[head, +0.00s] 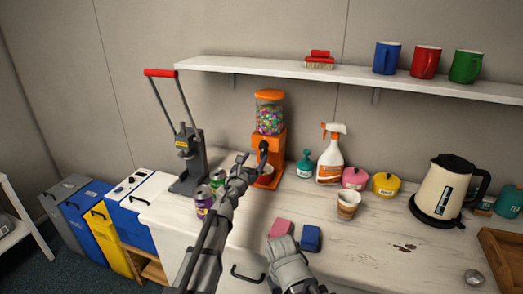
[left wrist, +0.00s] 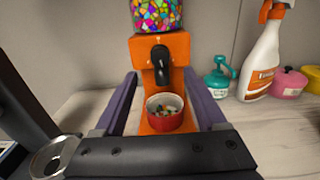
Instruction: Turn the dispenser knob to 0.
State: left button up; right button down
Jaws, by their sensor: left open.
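The dispenser (head: 277,153) is orange with a clear globe of coloured candies; it stands at the back of the counter. It also shows in the left wrist view (left wrist: 178,50). Its black knob (left wrist: 161,62) is on the front face, its lever pointing about straight down; no scale marks are readable. A red cup (left wrist: 166,122) with some candies sits below it. My left gripper (head: 250,162) is open in front of the dispenser. In the left wrist view its fingers (left wrist: 161,76) flank the knob on both sides, apart from it. I cannot make out right gripper fingers.
A lever press (head: 190,155) and cans (head: 204,200) stand left of the dispenser. A teal bottle (head: 305,165) and a spray bottle (head: 330,160) stand right. A paper cup (head: 347,204) and pink and blue blocks (head: 311,238) are nearer. A shelf (head: 280,71) runs above.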

aim_at(262, 148)
pick_arm(q)
jog(key=x, duration=0.7)
jog(key=shift+w+d, duration=0.1)
jog(key=shift+w, duration=0.25)
grip_shut()
dwell(0.3)
